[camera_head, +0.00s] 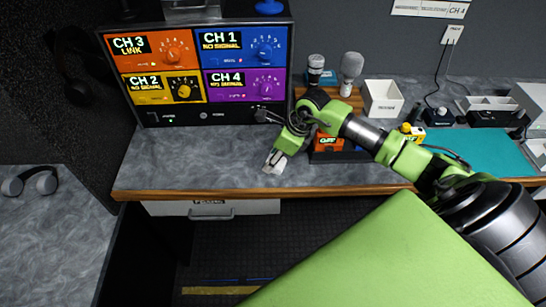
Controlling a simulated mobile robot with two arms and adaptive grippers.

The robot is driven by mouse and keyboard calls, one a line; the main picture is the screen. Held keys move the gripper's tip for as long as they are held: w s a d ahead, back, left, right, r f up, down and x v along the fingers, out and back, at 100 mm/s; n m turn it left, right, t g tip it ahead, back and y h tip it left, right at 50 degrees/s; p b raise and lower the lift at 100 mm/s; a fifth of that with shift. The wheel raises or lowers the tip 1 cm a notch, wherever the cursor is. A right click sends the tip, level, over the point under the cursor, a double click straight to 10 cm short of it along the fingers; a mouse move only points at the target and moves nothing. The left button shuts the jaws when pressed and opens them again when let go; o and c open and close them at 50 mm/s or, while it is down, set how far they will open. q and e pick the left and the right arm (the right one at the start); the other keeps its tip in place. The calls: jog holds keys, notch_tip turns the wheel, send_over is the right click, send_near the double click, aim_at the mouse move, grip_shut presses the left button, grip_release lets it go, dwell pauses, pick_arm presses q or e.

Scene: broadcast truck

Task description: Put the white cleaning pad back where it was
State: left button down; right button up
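My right gripper (275,161), on the green arm from the right, points down over the grey desktop, left of the orange device. A small whitish patch, perhaps the white cleaning pad (279,167), shows at its fingertips. The fingers hide part of it, and I cannot tell if they grip it or only touch it. It is near the desk's front edge. My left gripper is not in view.
A panel with four coloured channel blocks (204,116) stands at the back left. Behind my arm are microphones (351,68) on a wooden stand, a white box (382,98) and an orange device (327,143) in a dark tray. The desktop (190,160) left of the gripper is clear.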

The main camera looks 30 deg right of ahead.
jog(key=o, duration=1)
jog(key=shift+f, duration=0.1)
jog(key=shift+r+p, duration=0.25)
jog(key=shift+p, duration=0.05)
jog(key=shift+s+d+r+b, duration=0.1)
jog(key=shift+d+r+b, duration=0.1)
jog(key=shift+r+b, duration=0.15)
jog(key=b+v, duration=0.2)
jog(key=v, duration=0.9)
jog(key=shift+a+r, duration=0.1)
jog(key=shift+a, duration=0.05)
